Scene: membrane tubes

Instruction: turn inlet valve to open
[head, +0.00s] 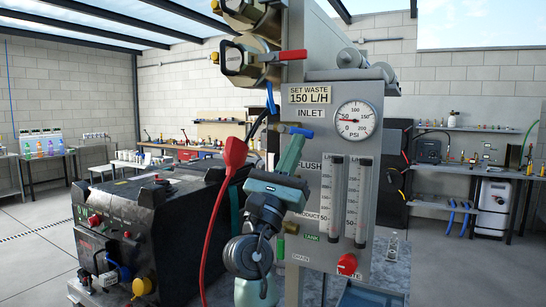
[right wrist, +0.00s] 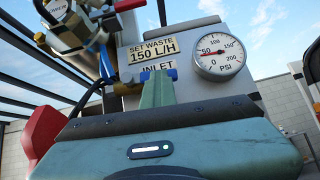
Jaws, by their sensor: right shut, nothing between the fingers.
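The grey panel (head: 318,185) carries an INLET label with a small blue valve handle (head: 302,132) beneath it. In the right wrist view the shut fingers (right wrist: 158,92) stand in front of the INLET label, with a bit of blue handle (right wrist: 172,73) showing beside the tips. I cannot tell whether they touch. My left gripper is not in view.
A pressure gauge (head: 355,120) sits right of the label, its needle near 50. Flowmeters (head: 345,200) and a red waste knob (head: 347,264) are below. A red-handled valve (head: 292,55) is above. A red cable (head: 234,155) hangs left, by a black machine (head: 150,225).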

